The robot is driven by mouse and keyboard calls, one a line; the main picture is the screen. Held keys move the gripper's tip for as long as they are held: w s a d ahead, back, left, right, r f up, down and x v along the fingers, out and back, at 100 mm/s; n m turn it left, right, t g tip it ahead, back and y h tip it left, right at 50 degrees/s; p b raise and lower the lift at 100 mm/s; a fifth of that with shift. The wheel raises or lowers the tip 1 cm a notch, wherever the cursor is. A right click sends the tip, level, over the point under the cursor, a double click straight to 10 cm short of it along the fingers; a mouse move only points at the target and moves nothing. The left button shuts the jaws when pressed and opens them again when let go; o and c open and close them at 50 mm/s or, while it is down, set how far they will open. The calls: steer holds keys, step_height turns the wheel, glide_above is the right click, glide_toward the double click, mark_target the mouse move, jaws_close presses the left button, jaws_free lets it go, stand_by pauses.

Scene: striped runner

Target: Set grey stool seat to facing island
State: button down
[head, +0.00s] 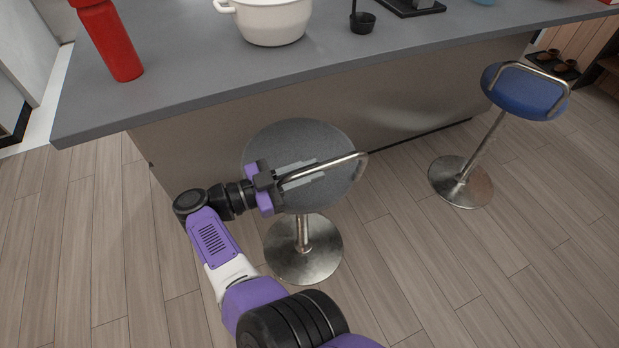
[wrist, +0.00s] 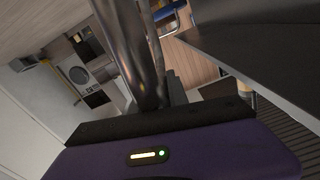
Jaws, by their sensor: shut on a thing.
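The grey stool (head: 293,137) stands in front of the island (head: 240,78), with its round grey seat close to the counter's front. A metal rail curves along the right and near side of the seat. My gripper (head: 303,173) reaches over the seat from the left and is shut on this rail. In the wrist view the metal rail (wrist: 137,50) runs up close in front of my gripper, and the fingertips are mostly hidden behind it. The stool's round metal base (head: 303,262) rests on the floor.
A blue stool (head: 527,92) stands to the right, apart from the grey one. On the island are a red bottle (head: 108,40), a white pot (head: 270,20) and a black ladle (head: 361,20). The wooden floor (head: 410,270) between and before the stools is clear.

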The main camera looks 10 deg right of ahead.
steer(key=shift+a+g, duration=0.1)
steer(key=shift+g, duration=0.2)
steer(key=c, duration=1.3)
jaws_free()
steer(key=shift+a, duration=0.1)
steer(key=s+a+b, duration=0.1)
steer(key=a+b, duration=0.4)
steer(key=a, duration=0.2)
steer(key=shift+s+a, duration=0.25)
steer(key=shift+a, duration=0.1)
